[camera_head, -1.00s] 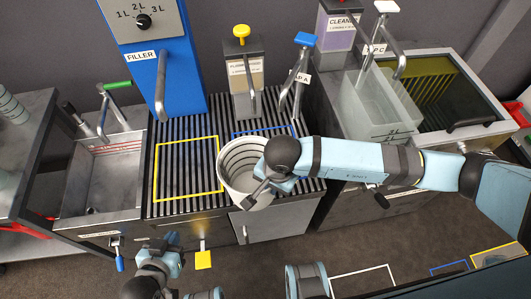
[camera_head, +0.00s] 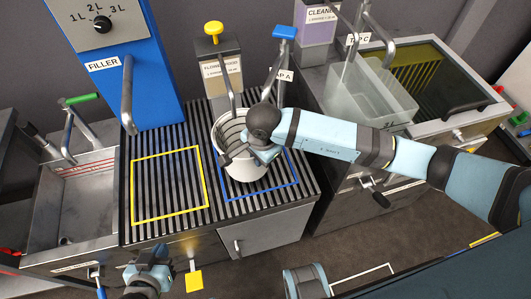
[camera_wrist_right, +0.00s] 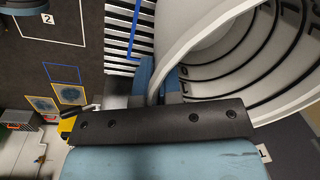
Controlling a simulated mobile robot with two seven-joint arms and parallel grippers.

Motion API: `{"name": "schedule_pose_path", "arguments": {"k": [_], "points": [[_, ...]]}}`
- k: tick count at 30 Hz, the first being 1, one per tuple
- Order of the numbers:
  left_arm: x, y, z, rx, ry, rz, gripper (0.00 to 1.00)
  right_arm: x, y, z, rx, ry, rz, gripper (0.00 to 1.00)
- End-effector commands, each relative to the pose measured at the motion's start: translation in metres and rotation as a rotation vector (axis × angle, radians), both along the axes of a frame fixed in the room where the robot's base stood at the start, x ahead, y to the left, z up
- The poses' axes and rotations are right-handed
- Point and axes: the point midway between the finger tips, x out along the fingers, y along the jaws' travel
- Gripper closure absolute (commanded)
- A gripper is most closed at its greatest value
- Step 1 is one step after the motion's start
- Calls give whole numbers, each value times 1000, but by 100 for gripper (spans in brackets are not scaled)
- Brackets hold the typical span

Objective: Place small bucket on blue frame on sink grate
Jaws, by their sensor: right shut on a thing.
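The small bucket (camera_head: 246,172) is white with dark rings inside and stands upright over the blue frame (camera_head: 262,192) on the sink grate (camera_head: 228,222). The front and right lines of the frame show around it; I cannot tell whether its base touches the grate. My right gripper (camera_head: 246,154) is shut on the bucket's rim. The right wrist view shows the rim (camera_wrist_right: 200,38) between the fingers (camera_wrist_right: 158,84). My left gripper (camera_head: 148,268) is low at the front, apart from the bucket; its jaw opening is unclear.
A yellow frame (camera_head: 170,186) lies empty on the grate to the left. A clear container (camera_head: 370,92) sits at the right.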

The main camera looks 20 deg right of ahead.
Motion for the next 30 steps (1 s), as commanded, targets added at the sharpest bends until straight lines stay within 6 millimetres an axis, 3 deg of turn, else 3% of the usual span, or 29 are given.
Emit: {"name": "schedule_pose_path", "arguments": {"k": [11,17,29,30], "points": [[1,0,0,1,1,1,100,26,-27,0,0,1,-1,100],[1,1,-2,2,1,0,100,24,-25,-33,1,3,0,100],[1,1,-5,3,-2,0,100,25,-25,-40,0,-1,2,100],[1,1,-3,4,-2,0,100,25,-25,-38,0,0,2,85]]}}
